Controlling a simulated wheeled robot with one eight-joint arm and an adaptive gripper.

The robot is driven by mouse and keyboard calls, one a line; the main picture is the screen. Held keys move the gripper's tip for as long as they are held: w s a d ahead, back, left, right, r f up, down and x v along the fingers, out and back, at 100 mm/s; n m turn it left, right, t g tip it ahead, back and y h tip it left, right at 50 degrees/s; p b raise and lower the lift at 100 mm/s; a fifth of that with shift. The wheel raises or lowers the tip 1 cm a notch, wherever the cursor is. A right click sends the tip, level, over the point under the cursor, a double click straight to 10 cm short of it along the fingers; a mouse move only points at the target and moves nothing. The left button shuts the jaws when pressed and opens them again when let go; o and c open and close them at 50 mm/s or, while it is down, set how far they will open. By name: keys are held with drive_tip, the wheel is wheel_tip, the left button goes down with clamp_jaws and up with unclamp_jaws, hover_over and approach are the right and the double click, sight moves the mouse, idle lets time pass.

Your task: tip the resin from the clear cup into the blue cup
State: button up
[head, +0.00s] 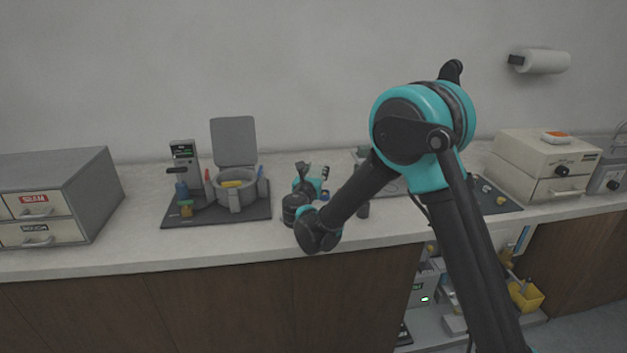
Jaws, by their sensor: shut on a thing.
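My gripper (319,171) is over the counter in the middle of the head view, to the right of the mounting press. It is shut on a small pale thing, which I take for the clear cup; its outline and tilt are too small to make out. A small blue thing (325,194), which looks like the blue cup, shows just below and beside the gripper, partly hidden by it. The resin cannot be seen.
The mounting press (235,196) stands open on a dark mat (217,214) with small coloured items. A grey drawer cabinet (85,195) is at the left. A cream unit (545,165) is at the right. The front counter strip at left is clear.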

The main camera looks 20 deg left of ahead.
drive_tip(key=shift+w, duration=0.3)
wheel_tip(320, 180, down, 2)
drive_tip(key=m, duration=0.5)
drive_tip(key=shift+d+f+m, duration=0.1)
drive_tip(key=shift+m, duration=0.3)
drive_tip(key=m, duration=0.1)
drive_tip(key=f+m, duration=0.1)
drive_tip(key=m, duration=0.3)
drive_tip(key=shift+d+f, duration=0.35)
drive_tip(key=m, duration=0.2)
drive_tip(key=d+m, duration=0.1)
drive_tip(key=m, duration=0.3)
drive_tip(key=shift+w+d+f+m, duration=0.15)
drive_tip(key=shift+d+f+m, duration=0.05)
drive_tip(key=shift+f+m, duration=0.1)
drive_tip(key=shift+d+r+m, duration=0.1)
drive_tip(key=shift+d+m, duration=0.15)
drive_tip(key=shift+m, duration=0.85)
idle(0.8)
